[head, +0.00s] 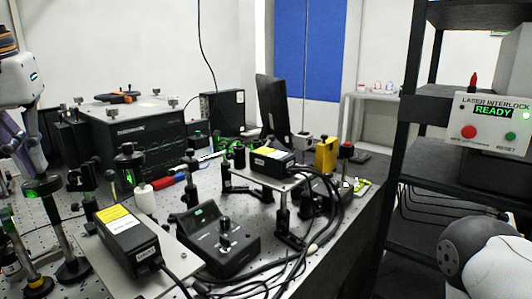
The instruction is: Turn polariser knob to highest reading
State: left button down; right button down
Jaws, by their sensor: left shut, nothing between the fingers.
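A black control box (218,243) sits at the bench's near middle, with a small dark green display whose reading is too small to read. A black knob (225,226) stands up on its top; I cannot tell whether it is the polariser's. Behind it to the left is a round black optic mount (129,165) with a green glow in it. My left gripper (36,165) hangs at the far left edge, partly cut off, shut and empty. It appears above a post-mounted optic (44,186) with a green glow; contact cannot be told. My right gripper is out of view.
A yellow-labelled laser box (125,238) stands in front on a plate; another (272,160) stands on a raised platform. Several posts and loose cables crowd the bench. A black instrument (135,138) and a monitor (273,108) stand behind. A laser interlock panel (494,122) reads READY.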

pick_arm(q)
jog(key=shift+s+a+f, duration=0.1)
jog(key=shift+a+f, duration=0.2)
jog(key=shift+f, duration=0.25)
jog(key=shift+s+a+f, duration=0.15)
jog(key=shift+a, duration=0.3)
jog(key=shift+s, duration=0.3)
jog(key=shift+r, duration=0.2)
jog(key=v, duration=0.3)
jog(key=w+v, duration=0.1)
jog(key=v, duration=0.2)
jog(key=shift+w+a+r, duration=0.15)
jog(key=shift+a+r, duration=0.1)
jog(key=shift+r, duration=0.05)
